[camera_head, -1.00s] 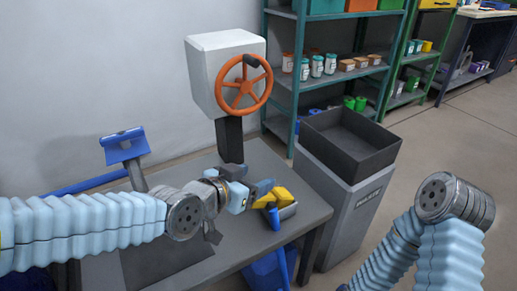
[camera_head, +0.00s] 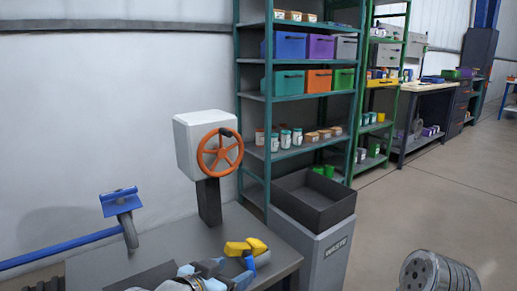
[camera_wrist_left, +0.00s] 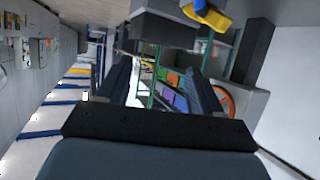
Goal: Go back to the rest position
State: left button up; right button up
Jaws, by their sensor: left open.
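My left gripper (camera_head: 222,276) is low in the head view, partly cut off by the bottom edge, just in front of a yellow and blue object (camera_head: 246,247) on the grey table (camera_head: 287,262). In the left wrist view its two dark fingers stand wide apart with a clear gap between them (camera_wrist_left: 160,78). No object is between them. The yellow and blue object also shows at the top of that view (camera_wrist_left: 207,14), apart from the fingers. Of my right arm only a rounded grey joint shows at the lower right; its gripper is out of view.
A white box with an orange handwheel (camera_head: 220,152) stands on a dark post at the table's back. A blue-headed fixture (camera_head: 121,201) is at left. A grey bin (camera_head: 318,249) stands right of the table, before a green shelf rack (camera_head: 256,97). Open floor lies right.

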pick_arm(q)
jog(key=a+f+n+g+y, duration=0.1)
jog(key=a+f+n+g, duration=0.15)
jog(key=f, duration=1.05)
jog(key=a+f+n+g+y, duration=0.1)
jog(key=f+n+g, duration=0.15)
jog(key=f, duration=1.05)
jog(key=s+a+f+n+g, duration=0.1)
jog(key=s+f+g, duration=0.1)
jog(key=s+f, duration=0.4)
jog(key=s+a+f+n+g+y, duration=0.1)
jog(key=s+f+n+g, duration=0.1)
jog(key=s+f, duration=0.5)
notch_tip(320, 180, down, 3)
jog(key=shift+a+f+g, duration=0.15)
jog(key=shift+g, duration=0.65)
jog(key=shift+w, duration=0.1)
